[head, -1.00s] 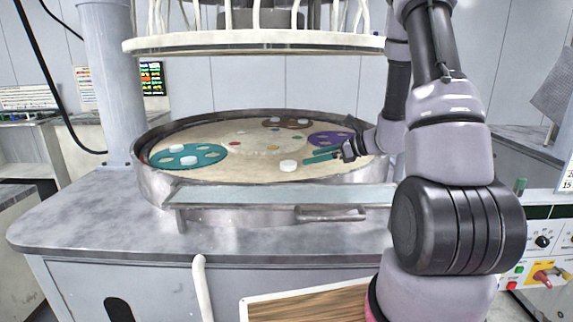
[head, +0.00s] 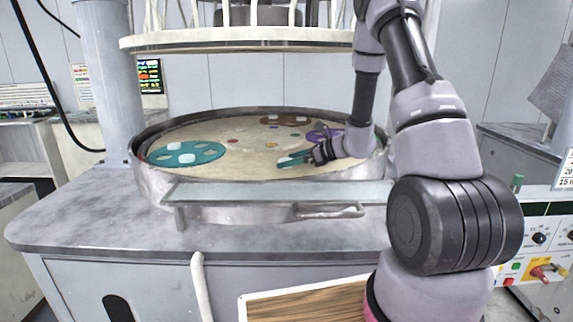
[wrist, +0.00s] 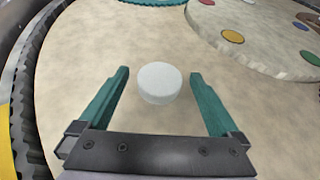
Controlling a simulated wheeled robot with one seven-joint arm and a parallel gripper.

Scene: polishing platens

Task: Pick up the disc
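The white disc (wrist: 160,83) lies flat on the beige platen (wrist: 75,60). My gripper (wrist: 159,76) is open, with one teal finger on each side of the disc. The disc sits near the fingertips. In the head view my gripper (head: 285,160) is low over the front right of the platen (head: 225,168). The disc is mostly hidden by the fingers there, and I cannot tell the exact finger height.
A teal carrier (head: 214,150) with white discs lies at the platen's left. A brown carrier (head: 290,118) is at the back and a purple one (head: 315,137) is partly behind my gripper. A raised metal rim (head: 152,185) rings the platen. An upper plate (head: 250,41) hangs above.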

